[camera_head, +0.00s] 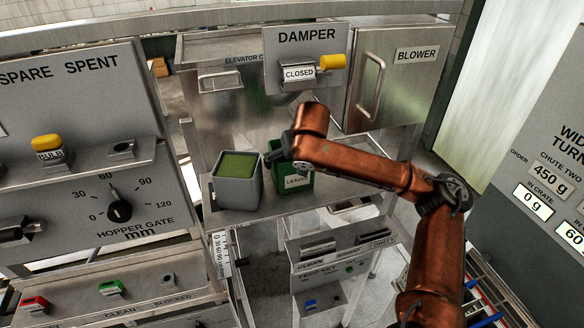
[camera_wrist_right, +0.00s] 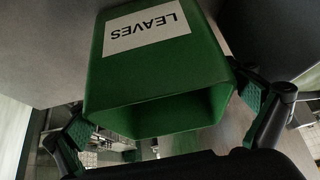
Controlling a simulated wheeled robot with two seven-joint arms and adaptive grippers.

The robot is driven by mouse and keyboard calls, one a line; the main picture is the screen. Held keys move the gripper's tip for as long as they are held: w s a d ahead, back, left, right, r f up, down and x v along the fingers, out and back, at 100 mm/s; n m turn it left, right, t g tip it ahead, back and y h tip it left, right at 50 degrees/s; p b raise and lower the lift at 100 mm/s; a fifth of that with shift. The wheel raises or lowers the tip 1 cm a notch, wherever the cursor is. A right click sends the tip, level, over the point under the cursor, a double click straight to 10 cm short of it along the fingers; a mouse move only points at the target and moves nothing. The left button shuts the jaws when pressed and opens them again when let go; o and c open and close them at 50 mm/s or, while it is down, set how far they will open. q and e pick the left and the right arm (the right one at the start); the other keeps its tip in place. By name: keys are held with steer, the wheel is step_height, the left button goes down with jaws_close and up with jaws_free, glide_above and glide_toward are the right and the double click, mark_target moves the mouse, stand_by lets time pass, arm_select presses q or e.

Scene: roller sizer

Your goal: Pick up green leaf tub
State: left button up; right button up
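The green leaf tub (camera_head: 291,180), labelled LEAVES, stands on the shelf below the damper, partly hidden by my right arm. In the right wrist view the tub (camera_wrist_right: 150,80) fills the middle, with its label upside down and its open mouth toward the camera. My right gripper (camera_wrist_right: 165,122) has one finger on each side of the tub, spread wide; firm contact on both sides does not show. In the head view the right gripper (camera_head: 277,152) is at the tub's upper left, mostly hidden behind the wrist. My left gripper is not in view.
A grey bin with green contents (camera_head: 237,182) stands close to the tub's left on the shelf (camera_head: 268,207). The damper panel (camera_head: 305,55) and blower box (camera_head: 395,80) are behind. The hopper gate panel (camera_head: 85,205) is at left, the clean and feed key panel (camera_head: 340,250) below.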

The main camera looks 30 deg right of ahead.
steer(key=c, duration=1.1)
steer(key=shift+o, duration=0.2)
steer(key=shift+r, duration=0.1)
